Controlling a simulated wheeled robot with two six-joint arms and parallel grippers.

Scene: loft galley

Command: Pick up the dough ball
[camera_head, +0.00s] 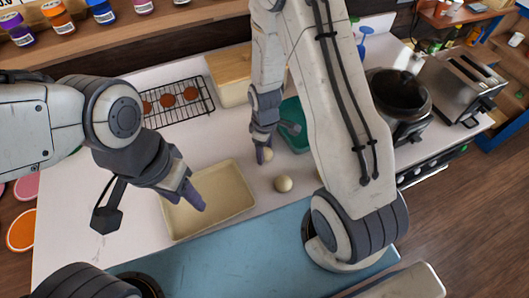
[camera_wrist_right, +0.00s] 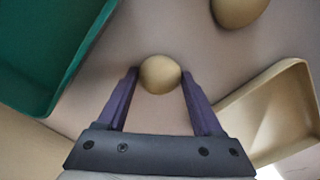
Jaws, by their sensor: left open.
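A pale round dough ball (camera_head: 267,154) is between the fingers of my right gripper (camera_head: 263,158) on the worktop. In the right wrist view the dough ball (camera_wrist_right: 160,74) lies between the two purple fingertips of the right gripper (camera_wrist_right: 160,78), very close to both. I cannot tell whether they press on it. A second dough ball (camera_head: 283,184) lies nearby on the worktop, and it also shows in the right wrist view (camera_wrist_right: 238,8). My left gripper (camera_head: 196,204) is open above the beige tray.
The shallow beige tray (camera_head: 236,216) lies left of the balls; its corner shows in the wrist view (camera_wrist_right: 270,112). A teal container (camera_head: 297,132) stands behind them. A wire rack (camera_head: 196,104) with round items, a wooden box (camera_head: 230,72), a dark cooker (camera_head: 400,95) and a toaster (camera_head: 462,80) stand further back.

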